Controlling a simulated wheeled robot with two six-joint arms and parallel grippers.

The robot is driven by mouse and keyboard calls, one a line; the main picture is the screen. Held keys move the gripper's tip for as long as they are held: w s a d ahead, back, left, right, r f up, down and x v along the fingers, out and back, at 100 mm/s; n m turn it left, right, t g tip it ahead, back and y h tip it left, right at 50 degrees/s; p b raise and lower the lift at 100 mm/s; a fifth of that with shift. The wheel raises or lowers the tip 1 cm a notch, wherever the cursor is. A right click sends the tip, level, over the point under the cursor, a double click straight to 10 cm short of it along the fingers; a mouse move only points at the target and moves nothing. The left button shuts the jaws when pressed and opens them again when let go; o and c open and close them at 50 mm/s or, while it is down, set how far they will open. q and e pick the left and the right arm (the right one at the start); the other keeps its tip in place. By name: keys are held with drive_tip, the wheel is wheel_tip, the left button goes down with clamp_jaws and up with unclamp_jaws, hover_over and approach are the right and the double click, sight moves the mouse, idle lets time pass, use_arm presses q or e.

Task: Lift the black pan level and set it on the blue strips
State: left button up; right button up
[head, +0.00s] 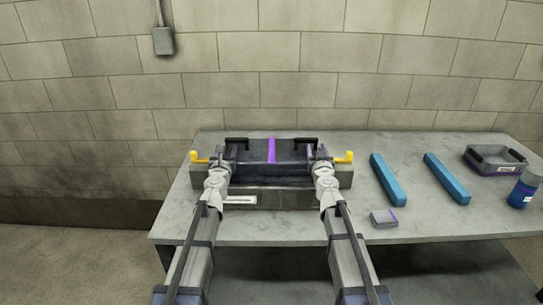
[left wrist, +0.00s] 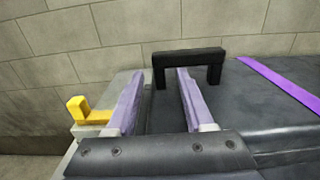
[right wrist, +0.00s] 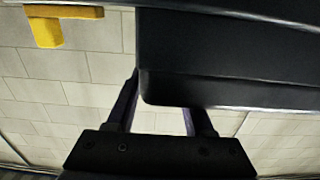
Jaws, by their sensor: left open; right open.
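The black pan (head: 288,152) with a purple stripe across its middle sits on a grey stand at the back of the bench, with a black handle at each end. My left gripper (head: 229,155) is open at the pan's left end. In the left wrist view, one leg of the left handle (left wrist: 188,56) shows between its fingertips. My right gripper (head: 314,155) is open at the right end. In the right wrist view, a large black surface (right wrist: 220,60) hides part of its fingers, and the handle is not clear. Two blue strips (head: 387,179) (head: 447,179) lie to the right, side by side with a gap.
Yellow hooks (head: 199,157) (head: 344,158) stick out at both ends of the stand (head: 290,198). A small grey block (head: 384,219) lies in front of the strips. A block wall is behind.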

use_arm(q)
drive_tip(key=shift+c, duration=0.2)
use_arm(e)
drive_tip(key=shift+c, duration=0.2)
use_arm(q)
clamp_jaws()
use_arm(e)
clamp_jaws()
idle(0.8)
